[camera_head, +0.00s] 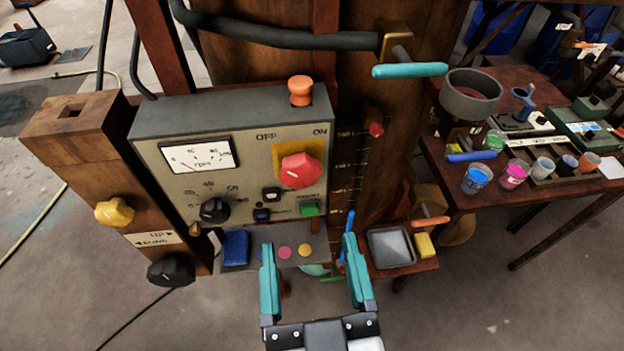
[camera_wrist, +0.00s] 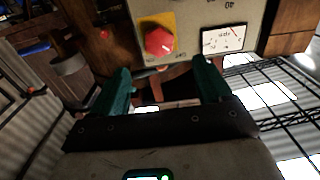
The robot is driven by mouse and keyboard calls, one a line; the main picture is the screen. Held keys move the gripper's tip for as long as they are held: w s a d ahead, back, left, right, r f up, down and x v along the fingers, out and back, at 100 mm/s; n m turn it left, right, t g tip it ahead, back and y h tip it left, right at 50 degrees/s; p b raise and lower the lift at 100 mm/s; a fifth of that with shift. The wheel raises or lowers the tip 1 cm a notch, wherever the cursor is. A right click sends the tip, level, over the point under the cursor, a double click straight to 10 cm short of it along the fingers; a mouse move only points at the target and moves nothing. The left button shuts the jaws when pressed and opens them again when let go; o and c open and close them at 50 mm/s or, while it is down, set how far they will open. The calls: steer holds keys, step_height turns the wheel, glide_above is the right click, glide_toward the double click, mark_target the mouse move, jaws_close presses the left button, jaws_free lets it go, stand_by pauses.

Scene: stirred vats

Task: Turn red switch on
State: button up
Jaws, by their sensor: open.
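The red switch (camera_head: 300,171) is a large red rotary knob on a yellow plate, on the sloped front of a grey control box (camera_head: 180,190). OFF is printed to its upper left and ON to its upper right. Which mark the knob points to is not clear. My gripper (camera_head: 311,250) is open and empty, below and in front of the box, apart from the knob. In the wrist view the red switch (camera_wrist: 159,41) shows beyond the fingers, above and between them, and my gripper (camera_wrist: 163,85) shows open.
The box also carries a dial (camera_head: 200,154), a black knob (camera_head: 214,210), a green button (camera_head: 309,209) and an orange mushroom knob (camera_head: 300,89) on top. A cyan-handled lever (camera_head: 410,70) sticks out at upper right. A table (camera_head: 470,215) with cups stands at right.

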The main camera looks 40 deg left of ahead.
mark_target(301, 180)
steer(key=p+x, duration=0.1)
steer(key=x, duration=0.8)
steer(key=shift+w+a, duration=0.25)
steer(key=shift+w, duration=0.1)
steer(key=c, duration=1)
steer(key=shift+c, duration=0.2)
